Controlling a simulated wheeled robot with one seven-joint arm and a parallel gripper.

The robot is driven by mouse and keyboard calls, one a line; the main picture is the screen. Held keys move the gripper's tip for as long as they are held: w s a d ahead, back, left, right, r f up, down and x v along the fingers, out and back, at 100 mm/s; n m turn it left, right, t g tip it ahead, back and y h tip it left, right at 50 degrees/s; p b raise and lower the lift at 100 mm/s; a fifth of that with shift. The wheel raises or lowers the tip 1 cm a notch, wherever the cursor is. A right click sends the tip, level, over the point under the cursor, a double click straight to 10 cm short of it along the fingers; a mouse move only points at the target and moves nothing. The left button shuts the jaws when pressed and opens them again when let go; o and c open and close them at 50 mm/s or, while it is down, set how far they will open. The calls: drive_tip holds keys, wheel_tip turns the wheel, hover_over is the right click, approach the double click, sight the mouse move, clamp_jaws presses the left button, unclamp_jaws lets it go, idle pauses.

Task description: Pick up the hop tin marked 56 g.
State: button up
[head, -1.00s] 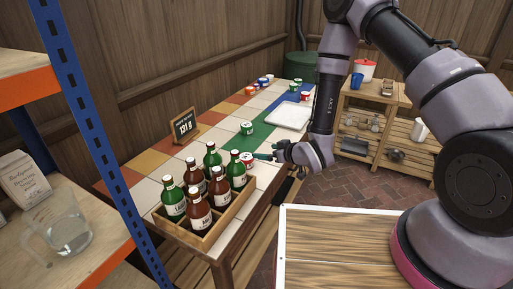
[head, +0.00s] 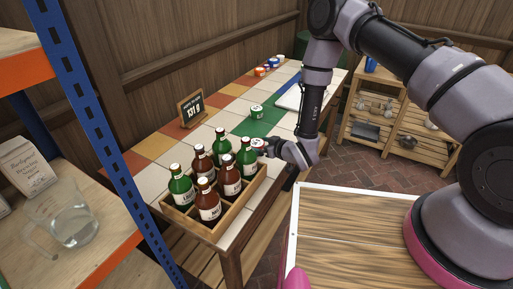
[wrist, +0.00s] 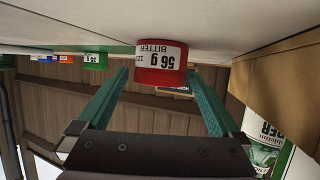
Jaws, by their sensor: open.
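The hop tin marked 56 g (wrist: 160,60) is red with a white label that also reads "BITTER". In the wrist view it shows upside down, centred between and just beyond the fingertips of my gripper (wrist: 160,78). The teal fingers are open, one on each side, and do not appear to grip it. In the head view the tin (head: 258,143) stands on the tiled table just behind the bottle crate, with my gripper (head: 266,150) reaching in from the right and partly hiding it.
A wooden crate (head: 232,213) of green and brown bottles stands close in front of the tin. A green tin (head: 257,111) stands farther back, with several more tins at the far end. A sign (head: 191,109) reading 131 g is at the left. Tiles around the green tin are clear.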

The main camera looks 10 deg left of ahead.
drive_tip(key=shift+x, duration=0.95)
drive_tip(key=shift+d, duration=0.1)
drive_tip(key=c, duration=1.3)
